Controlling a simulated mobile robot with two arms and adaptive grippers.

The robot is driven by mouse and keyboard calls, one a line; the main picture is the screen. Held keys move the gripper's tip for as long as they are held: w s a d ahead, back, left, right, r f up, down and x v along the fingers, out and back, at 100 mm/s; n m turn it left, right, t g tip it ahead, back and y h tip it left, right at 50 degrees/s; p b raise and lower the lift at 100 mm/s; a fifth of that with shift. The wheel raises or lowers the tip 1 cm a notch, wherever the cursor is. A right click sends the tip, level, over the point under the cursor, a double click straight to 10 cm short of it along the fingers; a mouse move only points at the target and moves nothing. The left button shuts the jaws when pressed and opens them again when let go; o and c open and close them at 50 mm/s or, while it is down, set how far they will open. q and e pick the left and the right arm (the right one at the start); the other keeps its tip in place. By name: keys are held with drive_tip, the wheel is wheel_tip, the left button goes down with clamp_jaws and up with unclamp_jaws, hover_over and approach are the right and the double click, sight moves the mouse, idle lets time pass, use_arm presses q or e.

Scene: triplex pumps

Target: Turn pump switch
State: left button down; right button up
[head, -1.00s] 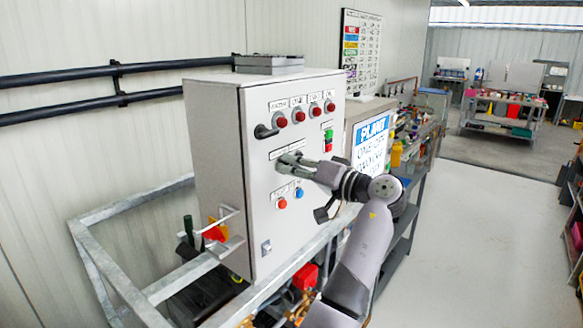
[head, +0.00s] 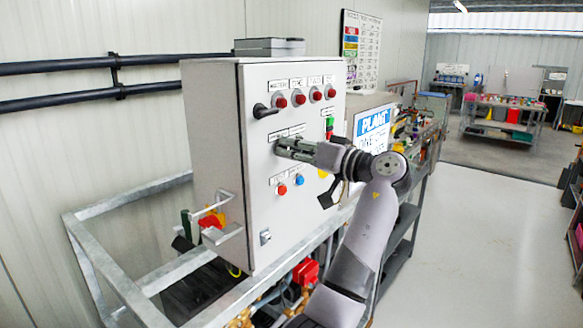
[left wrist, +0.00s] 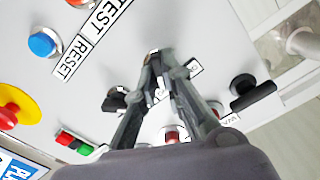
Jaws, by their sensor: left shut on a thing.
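The control cabinet (head: 290,215) is a light grey box with a front panel of lamps, buttons and labelled switches. My left gripper (head: 281,147) is at the panel's middle row, just under a row of white labels. In the left wrist view, my left gripper (left wrist: 156,75) has its fingers closed together on a pump switch, which they mostly hide. A black knob (left wrist: 116,99) shows just left of the fingers. A separate black rotary handle (head: 265,110) is higher on the panel, and also shows at right in the left wrist view (left wrist: 250,92). My right gripper is not in view.
Red lamps (head: 298,99) line the panel's top. A red button (head: 282,189) and a blue button (head: 299,180) are below my gripper. A grey metal frame (head: 120,285) surrounds the cabinet's base. Open floor (head: 480,230) lies to the right.

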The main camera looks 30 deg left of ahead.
use_arm(q)
drive_tip(key=shift+s+n+b, duration=0.1)
drive_tip(key=shift+n+b, duration=2.8)
drive_tip(key=shift+b, duration=0.4)
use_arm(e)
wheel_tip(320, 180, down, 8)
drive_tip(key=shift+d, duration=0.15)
use_arm(q)
drive_tip(key=c, duration=1.7)
unclamp_jaws()
